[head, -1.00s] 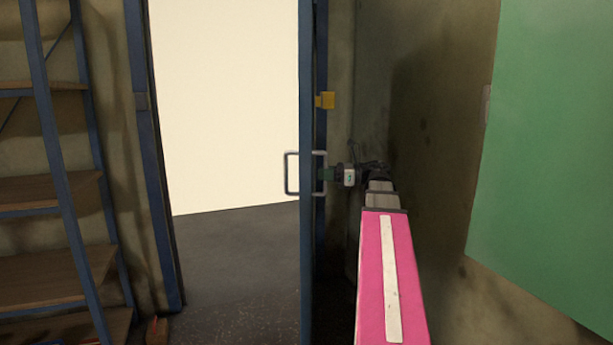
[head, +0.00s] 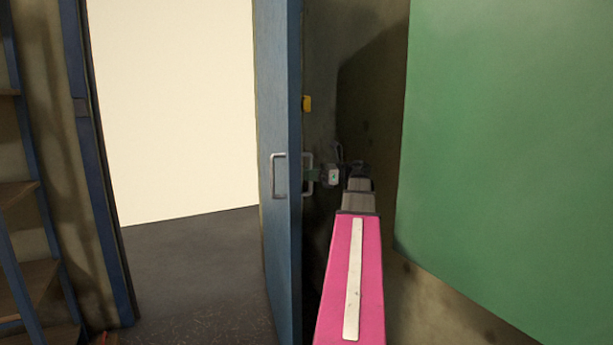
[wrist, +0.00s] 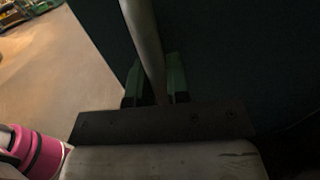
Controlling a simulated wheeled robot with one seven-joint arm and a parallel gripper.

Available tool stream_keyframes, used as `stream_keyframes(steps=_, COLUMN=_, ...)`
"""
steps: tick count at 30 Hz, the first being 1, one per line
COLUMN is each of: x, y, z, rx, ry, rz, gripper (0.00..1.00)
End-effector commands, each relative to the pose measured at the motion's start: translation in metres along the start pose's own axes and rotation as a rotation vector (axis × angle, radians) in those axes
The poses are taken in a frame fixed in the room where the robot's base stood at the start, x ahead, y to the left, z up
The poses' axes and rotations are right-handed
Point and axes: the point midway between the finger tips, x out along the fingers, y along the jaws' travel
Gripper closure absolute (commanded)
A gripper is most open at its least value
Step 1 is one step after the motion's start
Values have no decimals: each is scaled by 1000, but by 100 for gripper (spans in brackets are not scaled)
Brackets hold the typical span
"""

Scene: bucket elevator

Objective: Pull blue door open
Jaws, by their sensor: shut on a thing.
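The blue door (head: 277,120) stands swung open in the head view, seen at a steep angle, with the bright doorway to its left. One metal handle (head: 279,175) is on its visible face. A second handle (head: 308,175) is on the other face, at the right edge. My gripper (head: 313,175) reaches that second handle from the right. In the wrist view, the green fingers (wrist: 157,80) are shut around the grey handle bar (wrist: 143,35), with the dark door face close behind. The fingertips are partly hidden by the bar and the gripper body.
A blue door frame post (head: 100,160) and a shelf rack (head: 22,195) stand at the left. A large green panel (head: 490,150) fills the right side. A yellow block (head: 306,103) sits above the handle. Dark floor (head: 195,265) is clear through the doorway.

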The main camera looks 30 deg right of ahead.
Motion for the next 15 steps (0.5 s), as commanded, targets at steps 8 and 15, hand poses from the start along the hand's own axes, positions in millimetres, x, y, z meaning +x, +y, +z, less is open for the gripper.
stream_keyframes(steps=8, x=0, y=1, z=0, rx=5, ry=1, rz=1, gripper=60)
stream_keyframes(steps=15, x=0, y=0, z=0, rx=2, ry=0, rz=1, gripper=59)
